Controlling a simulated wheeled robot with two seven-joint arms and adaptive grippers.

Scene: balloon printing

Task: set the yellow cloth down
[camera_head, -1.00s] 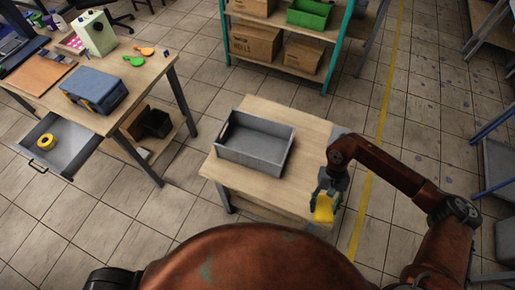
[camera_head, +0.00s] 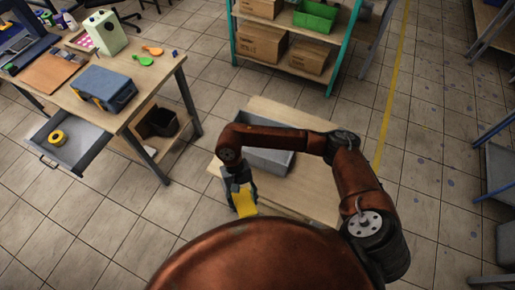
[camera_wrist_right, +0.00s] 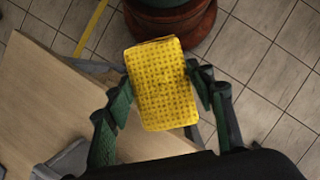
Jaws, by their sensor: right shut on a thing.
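The yellow cloth (camera_head: 245,203) hangs from my right gripper (camera_head: 240,188) in the head view, near the front left edge of the small wooden table (camera_head: 312,199). In the right wrist view the cloth (camera_wrist_right: 163,84) is a dotted yellow rectangle between the two green fingers of my right gripper (camera_wrist_right: 160,92). The gripper is shut on it. In that view the cloth shows above the floor beside the table's edge, and the table top lies to the left. My left gripper is not in view.
A grey tray (camera_head: 270,158) sits on the small table, partly hidden by my right arm. At left, a workbench (camera_head: 150,75) holds a blue toolbox (camera_head: 106,90), and its open drawer (camera_head: 85,147) holds a yellow tape roll (camera_head: 57,138). A green-framed shelf (camera_head: 345,47) stands behind.

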